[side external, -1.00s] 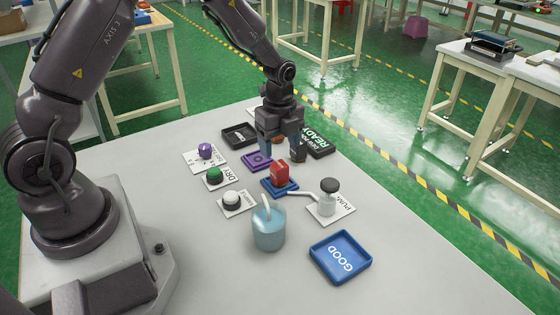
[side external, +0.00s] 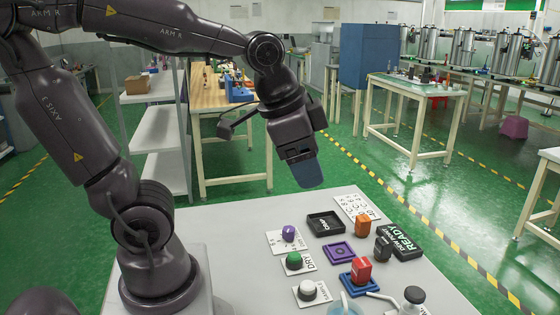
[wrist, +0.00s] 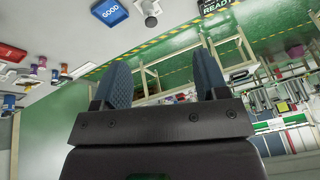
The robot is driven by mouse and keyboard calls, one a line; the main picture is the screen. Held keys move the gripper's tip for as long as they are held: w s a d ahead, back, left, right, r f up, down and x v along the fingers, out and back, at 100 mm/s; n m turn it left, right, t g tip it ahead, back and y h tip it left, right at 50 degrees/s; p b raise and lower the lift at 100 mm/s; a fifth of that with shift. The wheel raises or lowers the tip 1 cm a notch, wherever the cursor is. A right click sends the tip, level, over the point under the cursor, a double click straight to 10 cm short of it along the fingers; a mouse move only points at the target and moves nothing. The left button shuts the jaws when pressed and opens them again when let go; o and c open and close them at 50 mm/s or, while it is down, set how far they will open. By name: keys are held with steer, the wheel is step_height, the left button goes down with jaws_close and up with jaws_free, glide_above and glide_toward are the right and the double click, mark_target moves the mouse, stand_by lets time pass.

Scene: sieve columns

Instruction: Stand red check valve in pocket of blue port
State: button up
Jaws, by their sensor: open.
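My gripper (side external: 307,172) is raised high above the table, tilted, well behind and apart from the valve. The wrist view shows its two blue padded fingers (wrist: 163,78) spread apart with nothing between them.
A purple port (side external: 340,252), an orange block (side external: 362,228), a dark piece (side external: 382,249), a black tray (side external: 326,223) and the READY tray (side external: 402,243) stand nearby. Green (side external: 294,258) and white (side external: 308,288) buttons sit left.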

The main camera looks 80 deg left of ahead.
steer(key=s+n, duration=0.2)
steer(key=s, duration=0.1)
steer(key=s+n+t, duration=0.1)
steer(key=shift+s+d+r, duration=0.25)
steer(key=shift+d, duration=0.15)
